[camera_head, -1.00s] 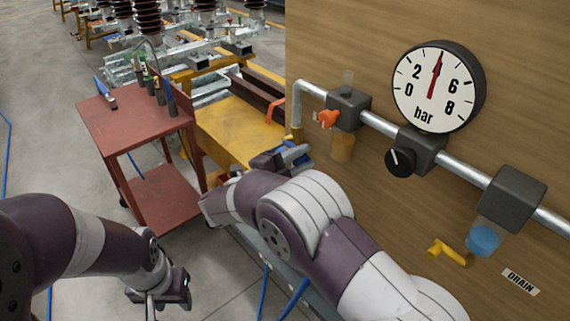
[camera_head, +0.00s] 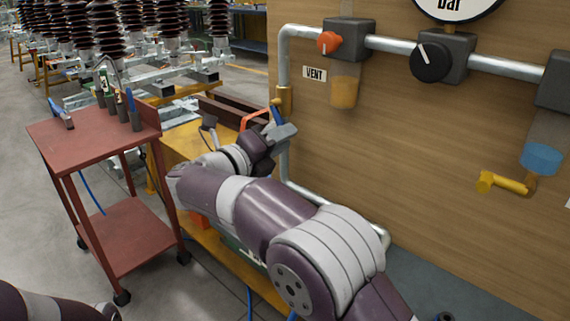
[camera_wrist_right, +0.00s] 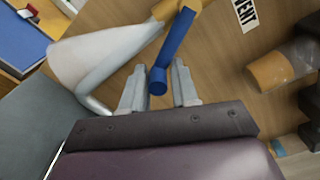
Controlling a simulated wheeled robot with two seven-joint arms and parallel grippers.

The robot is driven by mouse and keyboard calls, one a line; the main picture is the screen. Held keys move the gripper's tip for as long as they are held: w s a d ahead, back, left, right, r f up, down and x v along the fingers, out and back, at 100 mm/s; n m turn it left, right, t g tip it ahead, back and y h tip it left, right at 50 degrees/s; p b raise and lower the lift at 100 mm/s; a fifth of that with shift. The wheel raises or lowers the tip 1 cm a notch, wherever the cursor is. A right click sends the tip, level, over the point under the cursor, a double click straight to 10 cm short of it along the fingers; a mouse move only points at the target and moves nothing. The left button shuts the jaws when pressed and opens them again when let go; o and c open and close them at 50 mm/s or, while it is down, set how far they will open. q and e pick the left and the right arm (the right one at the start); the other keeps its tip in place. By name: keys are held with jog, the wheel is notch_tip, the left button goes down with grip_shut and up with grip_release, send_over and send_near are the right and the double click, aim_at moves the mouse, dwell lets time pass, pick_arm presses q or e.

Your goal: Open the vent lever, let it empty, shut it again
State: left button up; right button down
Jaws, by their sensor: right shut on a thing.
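The vent valve is a brass body (camera_head: 285,98) on the thin pipe's bend, left of the VENT label (camera_head: 314,73). Its blue lever (camera_wrist_right: 172,52) runs from the brass body down between my right fingers in the right wrist view. My right gripper (camera_wrist_right: 158,86) is shut on the lever near its free end. In the head view the right gripper (camera_head: 281,130) is at the valve and hides most of the lever. The pressure gauge (camera_head: 455,8) is cut off at the top, so its needle is out of view. My left gripper is out of view.
On the wooden panel are an orange knob (camera_head: 329,43), a black dial (camera_head: 431,62), an amber cup (camera_head: 344,92) and a yellow drain handle (camera_head: 503,183). A red cart (camera_head: 85,142) with tools stands on the left. A yellow bench (camera_head: 190,140) lies behind my right arm.

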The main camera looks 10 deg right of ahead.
pick_arm(q)
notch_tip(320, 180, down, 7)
jog(key=b, duration=0.5)
jog(key=shift+b, duration=0.4)
pick_arm(e)
jog(key=w+m, duration=0.1)
jog(key=m, duration=0.1)
jog(key=w+a+m, duration=0.1)
jog(key=m, duration=0.1)
jog(key=a+m, duration=0.1)
jog(key=m, duration=0.1)
jog(key=shift+w, duration=0.4)
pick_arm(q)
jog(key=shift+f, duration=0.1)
pick_arm(e)
jog(key=shift+r, duration=0.15)
jog(key=c, duration=1.1)
grip_release()
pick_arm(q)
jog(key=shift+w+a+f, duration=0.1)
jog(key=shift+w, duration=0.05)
pick_arm(e)
jog(key=shift+o, duration=0.2)
jog(key=shift+w+f, duration=0.15)
jog(key=shift+f, duration=0.25)
jog(key=shift+a, duration=0.1)
